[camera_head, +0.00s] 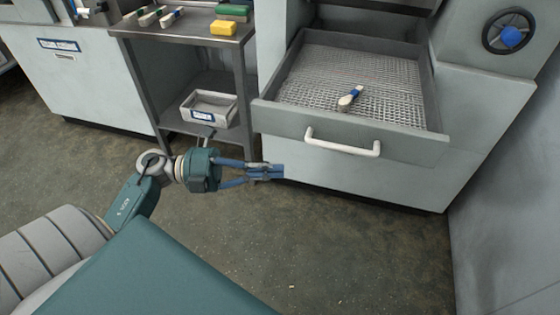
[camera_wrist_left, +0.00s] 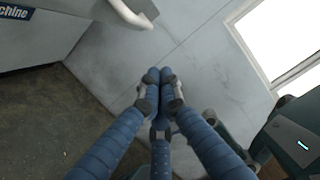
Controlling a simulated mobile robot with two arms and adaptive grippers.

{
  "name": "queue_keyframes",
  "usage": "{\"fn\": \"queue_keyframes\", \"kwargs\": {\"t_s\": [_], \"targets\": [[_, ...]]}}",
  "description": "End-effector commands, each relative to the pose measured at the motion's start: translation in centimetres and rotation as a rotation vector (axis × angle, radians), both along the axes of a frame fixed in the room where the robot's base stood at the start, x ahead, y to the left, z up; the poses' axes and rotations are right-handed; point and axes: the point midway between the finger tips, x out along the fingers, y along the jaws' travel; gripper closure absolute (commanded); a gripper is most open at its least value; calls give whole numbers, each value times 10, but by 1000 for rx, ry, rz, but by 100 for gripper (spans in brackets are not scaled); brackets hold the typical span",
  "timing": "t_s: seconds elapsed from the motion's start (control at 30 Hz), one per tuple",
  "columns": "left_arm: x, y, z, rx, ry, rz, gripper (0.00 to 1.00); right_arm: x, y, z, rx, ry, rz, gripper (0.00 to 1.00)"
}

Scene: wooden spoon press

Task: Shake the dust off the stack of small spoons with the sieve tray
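The sieve tray (camera_head: 272,85) is a grey drawer with a mesh floor, pulled out of the machine. A stack of small wooden spoons with a blue band (camera_head: 350,98) lies on the mesh, near the middle. The tray's white bar handle (camera_head: 342,146) is on its front face. It also shows at the top of the left wrist view (camera_wrist_left: 130,12). My left gripper (camera_head: 268,171) is below and left of the handle, apart from it, in front of the machine. Its blue fingers are together with nothing visible between them; the wrist view shows the fingertips (camera_wrist_left: 160,82) meeting. My right gripper is out of view.
A metal side table (camera_head: 165,28) at the upper left holds several spoon bundles, a yellow block (camera_head: 223,28) and a green block (camera_head: 233,10). A labelled bin (camera_head: 226,96) sits on its lower shelf. A handwheel (camera_head: 509,31) is at the upper right. The floor in front is clear.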

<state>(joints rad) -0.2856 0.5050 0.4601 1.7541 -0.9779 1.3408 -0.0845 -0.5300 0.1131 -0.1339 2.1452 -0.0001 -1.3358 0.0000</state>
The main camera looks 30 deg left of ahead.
Motion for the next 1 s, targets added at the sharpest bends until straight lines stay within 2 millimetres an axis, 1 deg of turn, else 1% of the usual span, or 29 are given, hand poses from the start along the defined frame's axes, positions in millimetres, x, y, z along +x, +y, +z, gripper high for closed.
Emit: {"fn": "queue_keyframes", "kwargs": {"t_s": [0.03,0.2,0.37,0.4,0.5,0.6,0.8,1.0], "targets": [[5,-10,3,-4,-5,-3,100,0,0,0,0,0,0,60],[24,-42,4,-5,-4,-1,100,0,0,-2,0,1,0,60],[41,-70,6,-7,-4,0,100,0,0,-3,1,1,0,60],[49,-67,7,-5,-5,3,100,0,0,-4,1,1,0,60],[63,-61,9,-4,-4,3,100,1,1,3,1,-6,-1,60],[72,-59,10,-4,-1,2,100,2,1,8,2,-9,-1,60],[78,-57,12,-5,0,1,100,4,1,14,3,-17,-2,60],[78,-57,12,-4,1,1,100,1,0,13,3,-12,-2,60]]}}
